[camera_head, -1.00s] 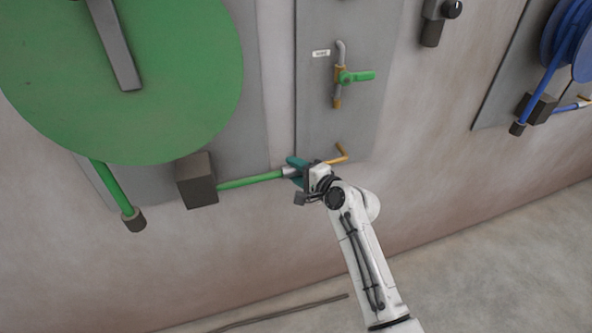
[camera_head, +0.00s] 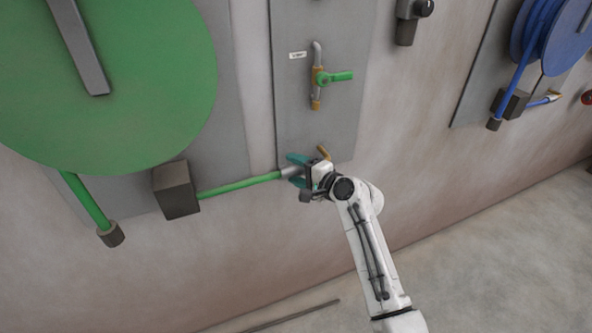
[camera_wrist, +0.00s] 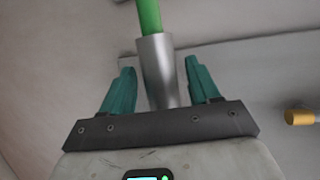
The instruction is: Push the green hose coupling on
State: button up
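The green hose (camera_head: 238,187) runs from a dark box up to its silver coupling (camera_head: 290,172), which lies between the teal fingers of my gripper (camera_head: 297,171). The coupling moves along with my gripper, so it is shut on it. In the wrist view the silver coupling (camera_wrist: 157,72) stands between the two fingers (camera_wrist: 162,88), with narrow gaps showing beside it; the contact is hidden. A brass stub (camera_head: 324,152) on the grey panel is just above and right of my gripper. It also shows at the right of the wrist view (camera_wrist: 300,117).
The green reel (camera_head: 130,130) and the dark hose box (camera_head: 177,190) are at the left. A valve with a green handle (camera_head: 340,76) is above on the panel (camera_head: 300,125). A blue reel (camera_head: 540,40) is at upper right. The floor at lower right is clear.

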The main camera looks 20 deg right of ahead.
jog(key=v, duration=1)
jog(key=shift+s+r, duration=0.15)
jog(key=shift+s, duration=0.2)
jog(key=shift+d, duration=0.15)
jog(key=s+a+f+n+g+h, duration=0.15)
jog(key=s+f+n+g, duration=0.25)
jog(key=s+f, duration=0.4)
jog(key=s+a+f+n+g+h, duration=0.1)
jog(key=s+a+f+n+g, duration=0.25)
jog(key=s+f, duration=0.55)
jog(key=s+d+n+g+h, duration=0.2)
jog(key=s+n+g, duration=0.1)
jog(key=s, duration=0.8)
jog(key=s+d+n+g+h, duration=0.1)
jog(key=s+n+g+h, duration=0.1)
jog(key=s, duration=0.9)
jog(key=shift+s+d+n+g, duration=0.15)
jog(key=shift+d+n+g, duration=0.25)
jog(key=shift+n+g, duration=0.35)
